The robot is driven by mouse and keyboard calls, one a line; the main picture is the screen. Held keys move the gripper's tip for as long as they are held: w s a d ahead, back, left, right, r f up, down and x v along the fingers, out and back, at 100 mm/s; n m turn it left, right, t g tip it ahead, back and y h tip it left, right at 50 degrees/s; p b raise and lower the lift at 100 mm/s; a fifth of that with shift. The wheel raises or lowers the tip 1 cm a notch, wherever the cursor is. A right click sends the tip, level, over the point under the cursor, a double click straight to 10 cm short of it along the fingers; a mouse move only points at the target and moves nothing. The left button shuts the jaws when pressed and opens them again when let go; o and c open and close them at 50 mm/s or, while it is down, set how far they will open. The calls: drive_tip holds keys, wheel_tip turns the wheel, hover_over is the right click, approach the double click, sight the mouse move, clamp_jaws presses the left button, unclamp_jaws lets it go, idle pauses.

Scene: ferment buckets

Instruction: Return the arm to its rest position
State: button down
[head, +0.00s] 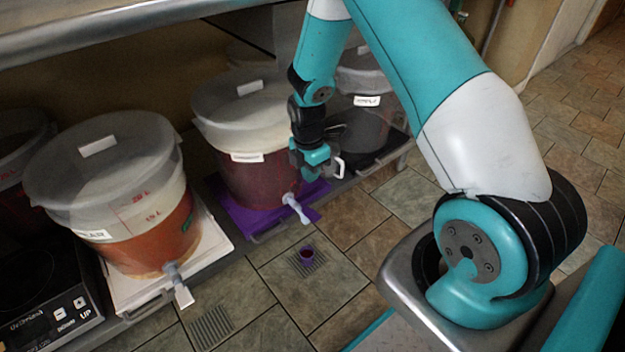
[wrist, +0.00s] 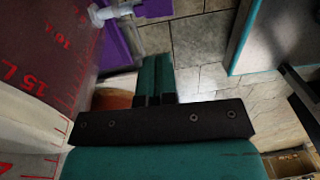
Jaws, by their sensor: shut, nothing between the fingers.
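My teal arm reaches over from the right in the head view. My gripper (head: 318,164) is shut and empty, hanging beside the right side of the middle bucket (head: 256,178), which holds dark red liquid. In the wrist view the teal fingers of my gripper (wrist: 155,76) are together. The bucket's wall with red scale marks (wrist: 45,45) stands close on the left there. I cannot tell whether the gripper touches the bucket.
The middle bucket's white tap (head: 295,208) points out over the floor. A bucket with orange liquid (head: 150,235) stands left on a white tray. A grey bucket (head: 362,125) stands behind the gripper. A metal shelf (head: 130,28) is overhead.

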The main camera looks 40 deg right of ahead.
drive_tip(key=shift+r, duration=0.15)
idle(0.4)
drive_tip(key=s+a+r+m+t+y, duration=0.1)
drive_tip(key=s+a+r+m, duration=0.2)
drive_tip(key=a+r, duration=0.45)
drive_tip(key=s+a+r+m+y, duration=0.1)
drive_tip(key=s+a+r+m, duration=0.3)
drive_tip(key=r, duration=0.6)
drive_tip(key=s+a+r+m+y, duration=0.1)
drive_tip(key=s+a+r+m, duration=0.1)
drive_tip(key=s+a+r, duration=0.45)
drive_tip(key=s+a+r+m+y, duration=0.15)
drive_tip(key=s+r, duration=0.25)
drive_tip(key=s, duration=0.5)
wheel_tip(320, 180, up, 34)
drive_tip(key=p, duration=3.4)
drive_tip(key=shift+s+a+r+m, duration=0.2)
drive_tip(key=shift+s+a+m, duration=0.15)
drive_tip(key=shift+m, duration=0.1)
